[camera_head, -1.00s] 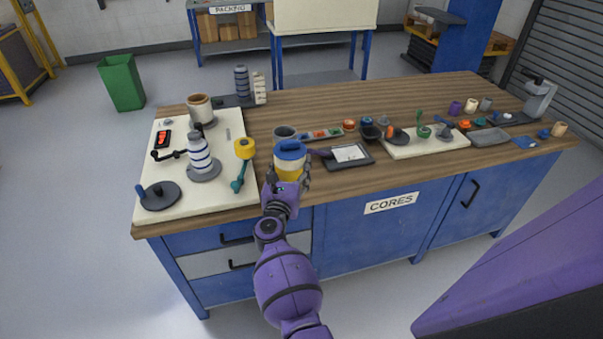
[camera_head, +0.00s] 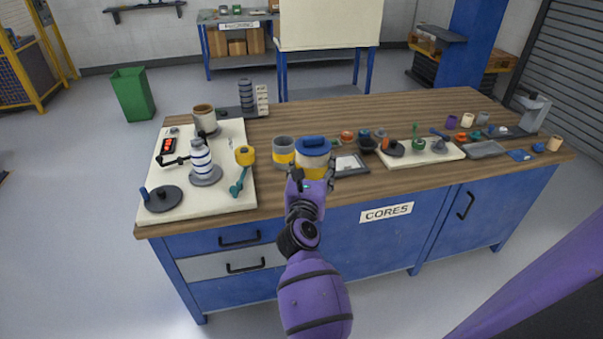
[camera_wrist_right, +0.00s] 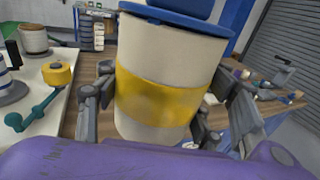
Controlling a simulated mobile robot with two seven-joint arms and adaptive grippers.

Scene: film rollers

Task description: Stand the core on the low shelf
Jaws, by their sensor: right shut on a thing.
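My right gripper (camera_head: 311,180) is shut on a white cylinder with a yellow band and a blue top (camera_head: 313,160), held upright at the bench's front edge. It fills the middle of the right wrist view (camera_wrist_right: 158,85), with the fingers (camera_wrist_right: 150,100) on both sides. Small cylinders, one purple (camera_head: 451,122) and one cream (camera_head: 467,120), stand at the bench's right end. I cannot tell which item the task calls the core. Which surface is the low shelf is also unclear; a packing table (camera_head: 205,42) with boxes beneath stands at the back. My left gripper is not in view.
The wooden bench (camera_head: 330,112) has blue doors marked CORES. A white board (camera_head: 215,208) on its left carries a striped bottle (camera_head: 201,158) and a yellow roller (camera_head: 245,156). A grey cup with a yellow band (camera_head: 283,152) stands just left of the held cylinder. Floor at left is mostly free.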

